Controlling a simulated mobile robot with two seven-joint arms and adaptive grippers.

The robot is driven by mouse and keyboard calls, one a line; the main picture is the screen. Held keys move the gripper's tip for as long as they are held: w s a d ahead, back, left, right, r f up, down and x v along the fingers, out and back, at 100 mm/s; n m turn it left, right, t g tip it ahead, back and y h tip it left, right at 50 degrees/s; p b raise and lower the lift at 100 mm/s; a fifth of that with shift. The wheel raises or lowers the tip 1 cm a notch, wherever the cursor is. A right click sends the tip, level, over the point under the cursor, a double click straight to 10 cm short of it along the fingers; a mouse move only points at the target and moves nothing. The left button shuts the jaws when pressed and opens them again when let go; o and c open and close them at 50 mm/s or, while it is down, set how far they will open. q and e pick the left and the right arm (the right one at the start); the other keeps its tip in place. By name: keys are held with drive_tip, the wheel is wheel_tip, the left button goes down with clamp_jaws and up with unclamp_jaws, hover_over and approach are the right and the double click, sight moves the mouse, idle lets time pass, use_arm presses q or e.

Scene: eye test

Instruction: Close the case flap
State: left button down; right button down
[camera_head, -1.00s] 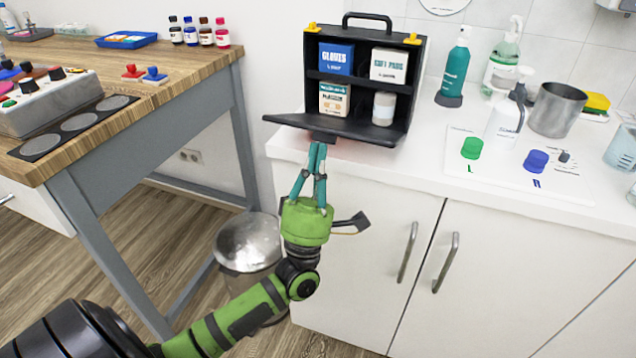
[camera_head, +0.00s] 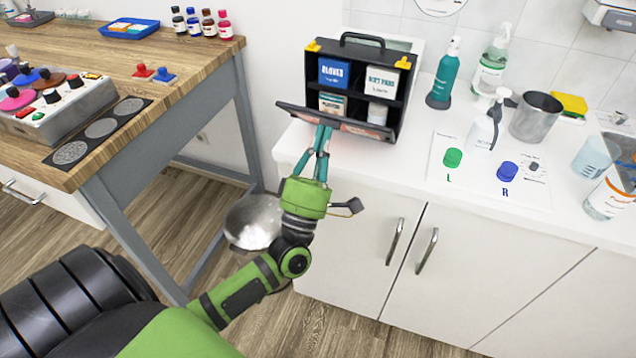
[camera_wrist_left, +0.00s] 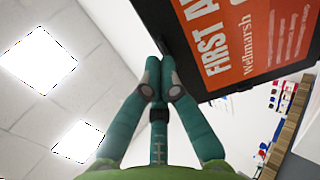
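The black case (camera_head: 408,92) stands upright on the white counter. Its flap (camera_head: 362,127) is hinged at the bottom and tilted partway up, with its front edge away from the case. Behind it, boxes and a white roll show on the shelves. My left gripper (camera_head: 325,131) has its teal fingertips at the flap's outer side, near its front edge. In the left wrist view the fingertips (camera_wrist_left: 160,72) are together beside the flap (camera_wrist_left: 235,55), whose orange printed label shows. I cannot tell whether they pinch its edge. My right gripper is not in view.
To the case's right are a teal bottle (camera_head: 444,78), spray bottles, a metal cup (camera_head: 535,117) and a white sheet with a green cap (camera_head: 453,157) and a blue cap (camera_head: 507,171). A wooden workbench (camera_head: 130,62) stands at left. A metal bin (camera_head: 252,222) is below.

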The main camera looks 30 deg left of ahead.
sight(361, 56)
use_arm(q)
drive_tip(key=w+r+g+p, duration=0.1)
drive_tip(key=r+p, duration=0.1)
drive_tip(key=p, duration=0.2)
drive_tip(key=w+r+g+p, duration=0.1)
drive_tip(key=p, duration=0.2)
drive_tip(key=w+r+g+p, duration=0.1)
drive_tip(key=r+g+p, duration=0.1)
drive_tip(key=p, duration=0.2)
drive_tip(key=shift+w+a+r+p, duration=0.3)
drive_tip(key=shift+w+a+r, duration=0.05)
drive_tip(key=shift+w+a, duration=0.05)
drive_tip(key=shift+g+h, duration=0.3)
drive_tip(key=shift+h, duration=0.2)
drive_tip(key=p+x, duration=0.3)
drive_tip(key=x, duration=0.2)
drive_tip(key=shift+w, duration=0.1)
drive_tip(key=shift+x, duration=1.35)
drive_tip(key=shift+f, duration=0.15)
